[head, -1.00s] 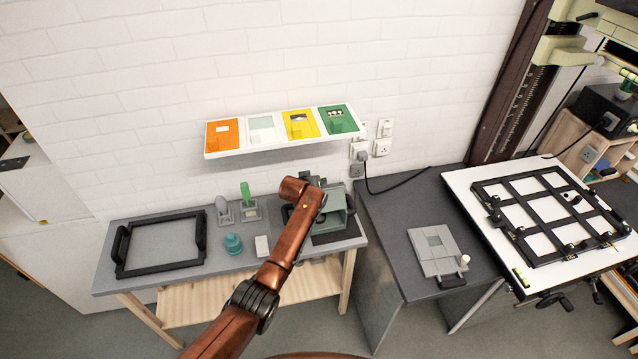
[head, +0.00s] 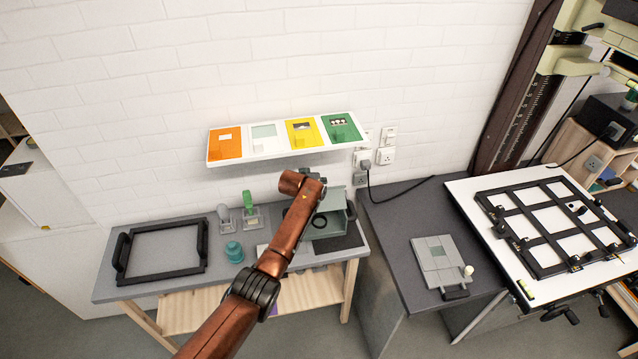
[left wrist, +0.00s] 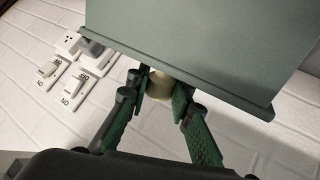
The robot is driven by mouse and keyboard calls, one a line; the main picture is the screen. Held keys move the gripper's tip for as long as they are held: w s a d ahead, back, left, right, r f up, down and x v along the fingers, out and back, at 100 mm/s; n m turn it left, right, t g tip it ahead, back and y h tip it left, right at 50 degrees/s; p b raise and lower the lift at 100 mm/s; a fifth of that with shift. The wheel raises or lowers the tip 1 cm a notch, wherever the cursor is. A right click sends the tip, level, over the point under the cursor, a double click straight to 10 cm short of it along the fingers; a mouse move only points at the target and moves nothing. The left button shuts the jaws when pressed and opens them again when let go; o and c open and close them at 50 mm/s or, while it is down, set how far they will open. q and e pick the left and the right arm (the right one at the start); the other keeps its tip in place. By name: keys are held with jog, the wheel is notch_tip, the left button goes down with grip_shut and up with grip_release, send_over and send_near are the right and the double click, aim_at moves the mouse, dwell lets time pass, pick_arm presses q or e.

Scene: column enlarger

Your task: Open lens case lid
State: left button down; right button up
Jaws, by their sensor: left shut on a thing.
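The grey-green lens case (head: 330,230) stands at the right end of the grey bench in the head view. Its lid (head: 334,200) is raised, and a dark ring shows inside the case. In the left wrist view the lid (left wrist: 200,40) fills the upper right as a flat grey-green panel with a lipped edge. My left gripper (left wrist: 160,95) is shut on a cream tab (left wrist: 159,86) at that edge. In the head view my copper-coloured arm hides most of this gripper and part of the case. My right gripper is not in view.
A black frame (head: 118,258), a teal jar (head: 234,252) and a green-handled brush (head: 248,203) are on the bench. A white shelf (head: 215,162) with coloured cards hangs above. Wall sockets (head: 386,156) and a cable are just right of the case.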

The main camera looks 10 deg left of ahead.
pick_arm(q)
jog(key=shift+w+r, duration=0.25)
jog(key=shift+r, duration=0.4)
jog(key=c, duration=2)
grip_release()
jog(key=o, duration=0.3)
jog(key=shift+s+f, duration=0.2)
jog(key=shift+f, duration=0.15)
jog(key=shift+s, duration=0.1)
jog(key=v, duration=1.2)
